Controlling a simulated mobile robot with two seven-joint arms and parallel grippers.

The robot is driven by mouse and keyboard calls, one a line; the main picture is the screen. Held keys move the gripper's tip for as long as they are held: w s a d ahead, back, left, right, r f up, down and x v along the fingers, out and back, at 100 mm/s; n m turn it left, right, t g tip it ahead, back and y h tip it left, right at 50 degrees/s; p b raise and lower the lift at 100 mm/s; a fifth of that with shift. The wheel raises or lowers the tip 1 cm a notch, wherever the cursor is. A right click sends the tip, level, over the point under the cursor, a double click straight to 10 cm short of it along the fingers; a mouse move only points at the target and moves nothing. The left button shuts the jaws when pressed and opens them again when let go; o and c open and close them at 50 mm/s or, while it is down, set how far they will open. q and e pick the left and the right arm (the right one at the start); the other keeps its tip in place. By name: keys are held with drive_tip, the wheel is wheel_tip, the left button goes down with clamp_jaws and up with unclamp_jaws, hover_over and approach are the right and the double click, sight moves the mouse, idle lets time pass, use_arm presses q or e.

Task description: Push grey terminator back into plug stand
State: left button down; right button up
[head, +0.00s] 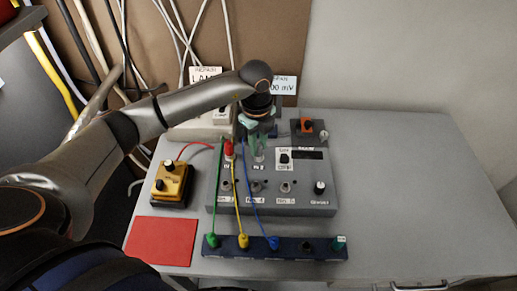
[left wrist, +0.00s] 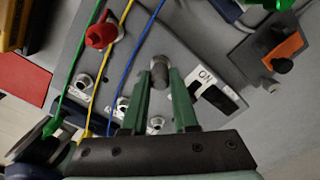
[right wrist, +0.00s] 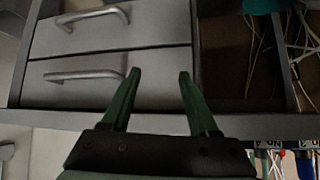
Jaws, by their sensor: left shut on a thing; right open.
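The grey terminator (left wrist: 157,70) is between the fingertips of my left gripper (left wrist: 158,82), which is shut on it. In the head view my left gripper (head: 258,146) is over the back part of the grey control box (head: 262,192), at the IN 2 position. Whether the terminator still sits on a socket there is unclear. The dark blue plug stand (head: 222,250) lies along the table front. It holds green, yellow and blue cable plugs and a green plug (head: 338,243) at its right end, beside a dark spot. My right gripper (right wrist: 155,82) is open and empty, facing drawers.
A red plug (head: 229,149) stands left of my left gripper. Green, yellow and blue cables run across the box to the stand. A yellow box (head: 170,182), a red mat (head: 161,242) and an orange-topped device (head: 308,126) surround it. The table's right side is clear.

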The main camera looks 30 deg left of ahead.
sight(259, 145)
use_arm(q)
drive_tip(key=shift+r, duration=0.1)
idle(0.4)
drive_tip(key=shift+w+r, duration=0.1)
drive_tip(key=shift+r, duration=0.35)
wheel_tip(259, 145, up, 3)
drive_tip(key=shift+d+f+b, duration=0.1)
drive_tip(key=shift+f+b, duration=0.1)
drive_tip(key=shift+b, duration=0.1)
drive_tip(key=s+d+r, duration=0.6)
drive_tip(key=s+r, duration=0.3)
drive_tip(key=s, duration=0.3)
drive_tip(key=shift+s+r, duration=0.2)
drive_tip(key=shift+s, duration=0.2)
